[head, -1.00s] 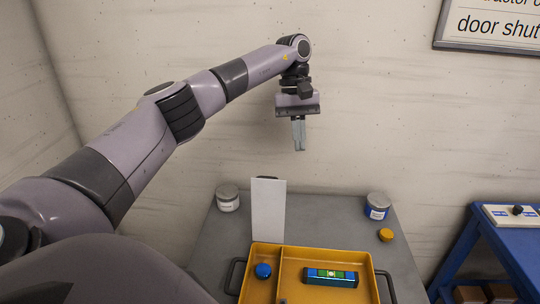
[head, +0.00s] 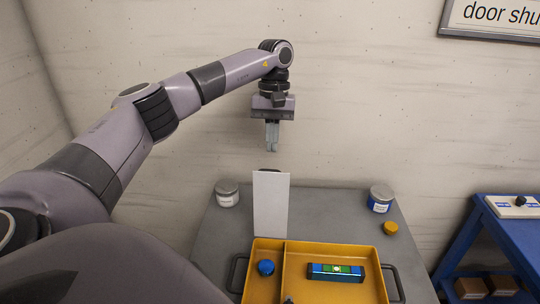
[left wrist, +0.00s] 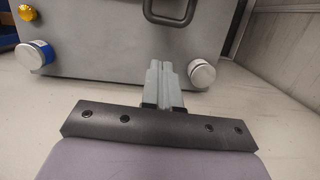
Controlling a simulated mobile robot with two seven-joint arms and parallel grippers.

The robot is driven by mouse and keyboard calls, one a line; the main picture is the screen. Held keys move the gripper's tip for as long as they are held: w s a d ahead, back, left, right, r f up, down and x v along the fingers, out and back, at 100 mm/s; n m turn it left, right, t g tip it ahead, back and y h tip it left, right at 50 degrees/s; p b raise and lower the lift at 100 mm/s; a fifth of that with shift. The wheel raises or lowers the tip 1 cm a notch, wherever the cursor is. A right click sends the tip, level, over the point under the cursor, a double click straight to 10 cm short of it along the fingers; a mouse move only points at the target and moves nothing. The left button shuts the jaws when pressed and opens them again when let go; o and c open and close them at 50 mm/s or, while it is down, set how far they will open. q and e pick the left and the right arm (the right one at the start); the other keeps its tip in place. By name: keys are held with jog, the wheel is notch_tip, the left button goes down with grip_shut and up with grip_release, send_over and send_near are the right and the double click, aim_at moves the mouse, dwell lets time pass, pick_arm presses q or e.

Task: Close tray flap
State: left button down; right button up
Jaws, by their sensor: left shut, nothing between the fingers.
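The yellow tray (head: 284,257) sits on a grey table and has a divider down its left part. Its pale flap (head: 271,204) stands upright at the back left, above the compartment with a blue ball (head: 265,267). My left gripper (head: 271,150) is shut and empty, pointing down in the air above the flap and apart from it. In the left wrist view the shut fingers (left wrist: 164,85) show with nothing between them. My right gripper is not in view.
A striped bar (head: 336,272) lies in the tray's right compartment. A white jar (head: 227,193) stands at the table's back left, a blue-labelled jar (head: 380,198) and a yellow cap (head: 390,228) at the right. A blue bench (head: 490,240) is further right.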

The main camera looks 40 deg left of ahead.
pick_arm(q)
jog(key=shift+s+d+f, duration=0.45)
jog(key=shift+s+d, duration=0.1)
jog(key=shift+s, duration=0.2)
jog(key=shift+s+d+f, duration=0.4)
jog(key=shift+s+d, duration=0.1)
jog(key=shift+s, duration=0.2)
